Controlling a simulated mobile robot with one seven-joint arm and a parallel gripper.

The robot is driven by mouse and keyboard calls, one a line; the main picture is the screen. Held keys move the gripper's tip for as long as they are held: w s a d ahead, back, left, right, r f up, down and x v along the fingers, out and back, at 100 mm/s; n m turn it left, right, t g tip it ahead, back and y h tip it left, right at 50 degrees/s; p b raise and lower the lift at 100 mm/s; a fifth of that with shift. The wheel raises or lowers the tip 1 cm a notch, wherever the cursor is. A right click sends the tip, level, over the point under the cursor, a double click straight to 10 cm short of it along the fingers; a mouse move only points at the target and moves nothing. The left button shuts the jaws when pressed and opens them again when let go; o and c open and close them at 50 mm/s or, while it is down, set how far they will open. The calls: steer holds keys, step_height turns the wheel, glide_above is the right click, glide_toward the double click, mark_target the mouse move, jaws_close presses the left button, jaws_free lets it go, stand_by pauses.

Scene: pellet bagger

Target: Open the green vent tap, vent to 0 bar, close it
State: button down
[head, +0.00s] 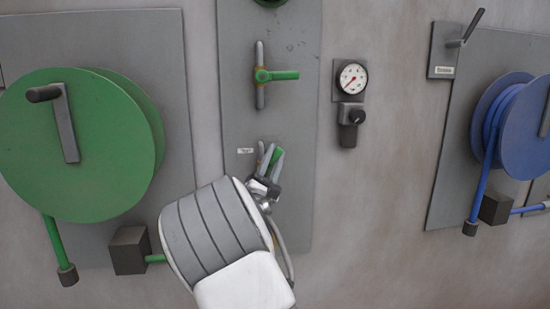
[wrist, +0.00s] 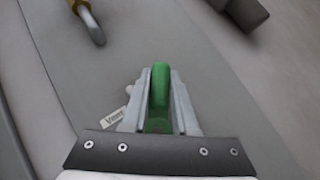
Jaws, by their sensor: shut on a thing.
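The green vent tap's handle (wrist: 160,85) stands between the two fingers of my gripper (wrist: 160,74) in the wrist view. My gripper is shut on it. In the head view the handle (head: 278,157) shows as a green piece beside the fingertips of my gripper (head: 270,160), low on the middle grey panel. The handle slants up and to the right there; the tap's body is hidden behind my gripper. A small white label (head: 245,151) sits left of it, also in the wrist view (wrist: 117,116). The round gauge (head: 352,77) has a red needle pointing down-left; its numbers are too small to read.
Above is another green-handled tap (head: 277,75), its handle level across a vertical pipe. A dark knob (head: 357,116) sits below the gauge. A green reel (head: 85,150) stands left, a blue reel (head: 515,125) right. The wall between gauge and blue reel is clear.

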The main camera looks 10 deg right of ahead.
steer(key=c, duration=0.7)
jaws_free()
steer(key=shift+r, duration=0.1)
